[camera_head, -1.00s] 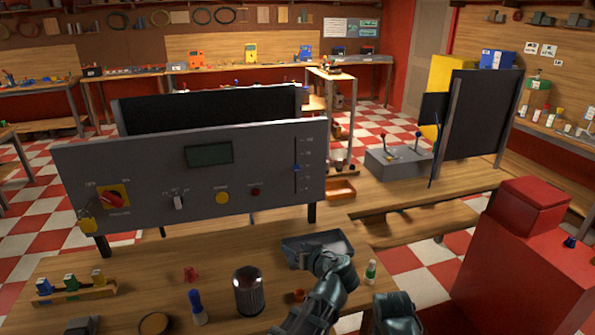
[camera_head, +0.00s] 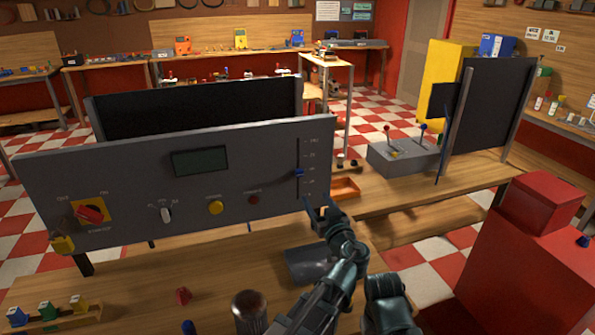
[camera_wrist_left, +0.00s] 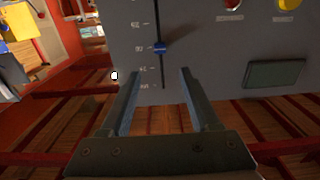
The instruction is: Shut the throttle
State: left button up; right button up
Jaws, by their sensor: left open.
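The throttle is a vertical slider slot with a blue knob (camera_head: 299,173) at the right end of the grey panel (camera_head: 110,185). The knob sits near mid-scale, slightly below the slot's middle. My left gripper (camera_head: 319,203) is open and empty, its fingers pointing toward the panel below and right of the knob. The left wrist view shows the panel upside down; the blue knob (camera_wrist_left: 160,47) lies beyond the spread fingertips of the left gripper (camera_wrist_left: 160,73), lined up with the gap between them. I see no contact. My right gripper is not in view.
A red rotary switch (camera_head: 91,213), a white selector (camera_head: 166,214), a yellow button (camera_head: 216,207) and a dark red button (camera_head: 253,199) share the panel. A grey tray (camera_head: 308,264) lies on the bench below. An orange tray (camera_head: 344,188) stands behind the panel's right edge.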

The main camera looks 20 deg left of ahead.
aim_at(300, 174)
pick_arm(q)
jog(key=x, duration=1.3)
jog(key=shift+w+a, duration=0.25)
jog(key=shift+w, duration=0.05)
grip_shut()
dwell(1.1)
